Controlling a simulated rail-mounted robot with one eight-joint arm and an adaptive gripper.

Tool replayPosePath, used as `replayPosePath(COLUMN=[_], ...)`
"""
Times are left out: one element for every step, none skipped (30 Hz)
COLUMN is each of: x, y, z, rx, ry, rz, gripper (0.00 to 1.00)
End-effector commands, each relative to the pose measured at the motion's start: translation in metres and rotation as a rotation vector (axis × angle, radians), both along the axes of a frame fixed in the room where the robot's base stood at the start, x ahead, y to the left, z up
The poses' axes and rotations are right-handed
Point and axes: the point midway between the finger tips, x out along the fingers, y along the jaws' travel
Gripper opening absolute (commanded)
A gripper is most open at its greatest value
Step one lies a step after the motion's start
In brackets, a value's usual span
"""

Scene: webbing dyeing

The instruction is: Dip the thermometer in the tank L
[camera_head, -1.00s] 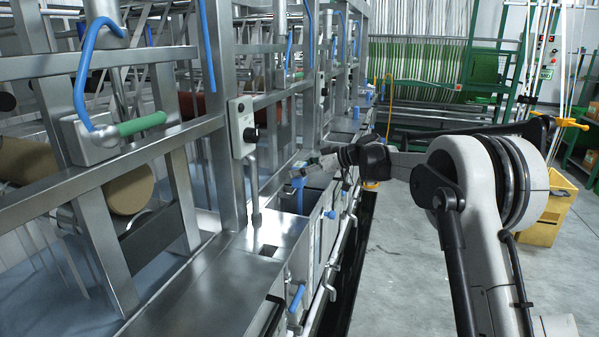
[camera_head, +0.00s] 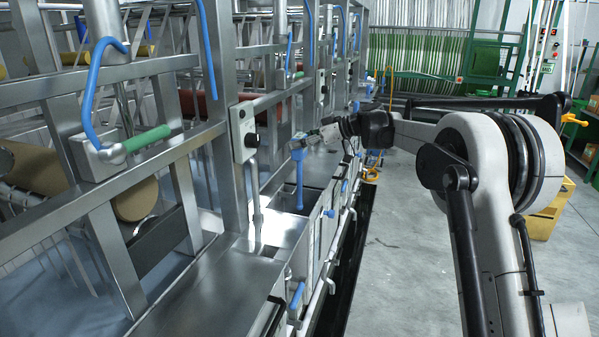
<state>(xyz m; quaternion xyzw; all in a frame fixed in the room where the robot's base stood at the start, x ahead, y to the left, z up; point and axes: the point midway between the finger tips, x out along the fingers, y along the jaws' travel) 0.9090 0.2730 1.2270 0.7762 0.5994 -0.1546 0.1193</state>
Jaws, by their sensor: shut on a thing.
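My gripper (camera_head: 305,141) is at the centre of the view, reaching left from the arm. It is shut on a blue thermometer (camera_head: 299,182), which hangs upright below it. The thermometer's lower end is at the open top of a steel tank (camera_head: 284,232) in the machine's front row. I cannot tell from this angle whether its tip is below the tank's rim. The jaws are small and partly hidden by the wrist. No label on the tank is readable.
A steel frame with uprights (camera_head: 222,120) and a grey switch box (camera_head: 243,133) stands left of my gripper. A blue hooked pipe with a green handle (camera_head: 146,139) is nearer. Pipes and valves line the tank fronts.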

Motion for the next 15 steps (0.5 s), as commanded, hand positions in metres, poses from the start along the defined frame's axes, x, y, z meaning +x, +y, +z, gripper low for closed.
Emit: replayPosePath(x=[0.000, 0.000, 0.000, 0.000, 0.000, 0.000, 0.000, 0.000, 0.000, 0.000, 0.000, 0.000, 0.000, 0.000, 0.000], y=[0.000, 0.000, 0.000, 0.000, 0.000, 0.000, 0.000, 0.000, 0.000, 0.000, 0.000, 0.000, 0.000, 0.000, 0.000], z=[0.008, 0.011, 0.015, 0.019, 0.022, 0.026, 0.029, 0.032, 0.036, 0.039, 0.042, 0.046, 0.049, 0.052, 0.056], rx=[0.000, 0.000, 0.000, 0.000, 0.000, 0.000, 0.000, 0.000, 0.000, 0.000, 0.000, 0.000, 0.000, 0.000, 0.000], ry=[0.000, 0.000, 0.000, 0.000, 0.000, 0.000, 0.000, 0.000, 0.000, 0.000, 0.000, 0.000, 0.000, 0.000, 0.000], rz=[0.000, 0.000, 0.000, 0.000, 0.000, 0.000, 0.000, 0.000, 0.000, 0.000, 0.000, 0.000, 0.000, 0.000, 0.000], gripper=[0.00, 0.00, 0.00, 0.00, 0.00, 0.00, 0.00, 0.00, 0.00, 0.00, 0.00, 0.00, 0.00, 0.00, 0.00])
